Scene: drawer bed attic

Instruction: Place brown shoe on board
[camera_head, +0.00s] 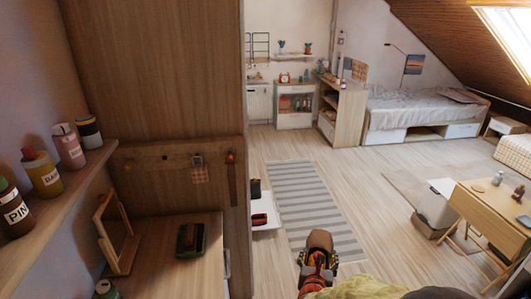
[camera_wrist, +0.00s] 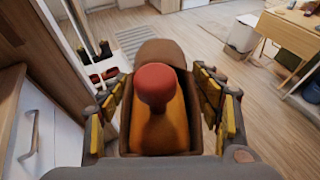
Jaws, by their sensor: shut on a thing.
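A brown shoe (camera_head: 320,241) is held at the end of my gripper (camera_head: 318,261), out over the floor. In the wrist view the brown shoe (camera_wrist: 160,51) lies between the yellow-padded fingers of my gripper (camera_wrist: 163,88), which are shut on it. An orange shape with a round red top (camera_wrist: 157,85) shows in the middle of the brown piece; I cannot tell what it is. A white board (camera_head: 267,222) by the wooden cabinet's edge bears dark and red items. This white board (camera_wrist: 82,68) is left of the shoe in the wrist view, apart from it.
A striped rug (camera_head: 312,205) lies on the wooden floor ahead. A tall wooden panel (camera_head: 155,70) and a shelf with bottles (camera_head: 60,190) are on the left. A folding table (camera_head: 485,210) and white bin (camera_head: 437,203) stand right. The middle floor is clear.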

